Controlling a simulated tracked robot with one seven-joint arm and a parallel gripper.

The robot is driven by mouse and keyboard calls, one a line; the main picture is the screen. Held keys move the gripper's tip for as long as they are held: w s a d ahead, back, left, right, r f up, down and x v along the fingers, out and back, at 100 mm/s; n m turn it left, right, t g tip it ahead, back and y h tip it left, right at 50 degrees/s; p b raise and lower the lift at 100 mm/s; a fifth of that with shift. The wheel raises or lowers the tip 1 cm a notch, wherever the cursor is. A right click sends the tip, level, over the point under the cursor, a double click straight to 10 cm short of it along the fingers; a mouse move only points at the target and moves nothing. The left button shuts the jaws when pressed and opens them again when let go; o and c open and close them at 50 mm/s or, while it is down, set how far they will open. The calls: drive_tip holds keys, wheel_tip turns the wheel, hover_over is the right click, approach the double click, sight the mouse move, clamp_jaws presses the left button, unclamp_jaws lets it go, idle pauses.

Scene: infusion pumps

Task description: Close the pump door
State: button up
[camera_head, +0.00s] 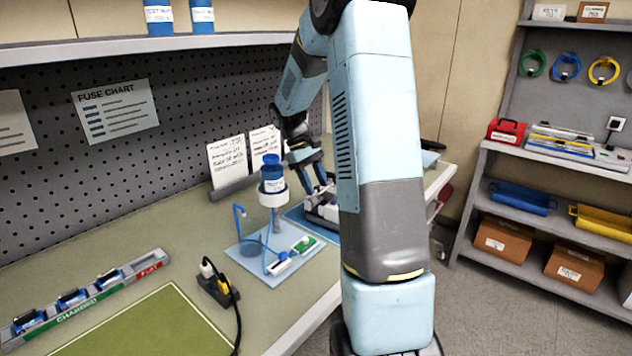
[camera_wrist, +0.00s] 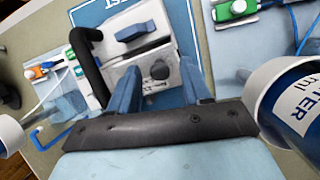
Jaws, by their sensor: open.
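The pump (camera_head: 322,212) is a pale grey unit on a blue mat (camera_head: 298,216), partly hidden behind my arm in the head view. In the wrist view the pump (camera_wrist: 150,52) shows a light panel with a dark round knob, a blue handle piece (camera_wrist: 135,31) and a black curved bar (camera_wrist: 88,65) at its left. I cannot tell which panel is the door or how far it stands open. My gripper (camera_head: 316,186) is above the pump, pointing down. In the wrist view its two blue fingers (camera_wrist: 160,72) are apart, with the pump beyond them and nothing held.
A blue-capped bottle (camera_head: 272,175) stands on a holder left of my gripper, above another blue mat with tubing (camera_head: 262,250). A bottle (camera_wrist: 296,98) is close at the wrist view's right. The green mat (camera_head: 150,325) is clear.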

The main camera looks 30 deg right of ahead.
sight(323, 190)
drive_tip(key=shift+c, duration=0.2)
clamp_jaws()
drive_tip(key=shift+d, duration=0.25)
drive_tip(key=shift+a, duration=0.2)
drive_tip(key=shift+s+d+f+t+y, duration=0.25)
drive_tip(key=shift+s+t+y, duration=0.2)
drive_tip(key=shift+t, duration=0.3)
drive_tip(key=shift+s+d+f+t+y, duration=0.1)
drive_tip(key=shift+s+f+t+y, duration=0.1)
drive_tip(key=shift+s+t+y, duration=0.4)
drive_tip(key=shift+s+d+f+t+y, duration=0.15)
drive_tip(key=shift+f+t+y, duration=0.15)
drive_tip(key=shift+t, duration=0.55)
drive_tip(key=shift+s+d+f+t+y, duration=0.15)
drive_tip(key=shift+f+t, duration=0.25)
drive_tip(key=shift+t, duration=0.4)
drive_tip(key=shift+f, duration=0.1)
drive_tip(key=shift+o, duration=0.2)
unclamp_jaws()
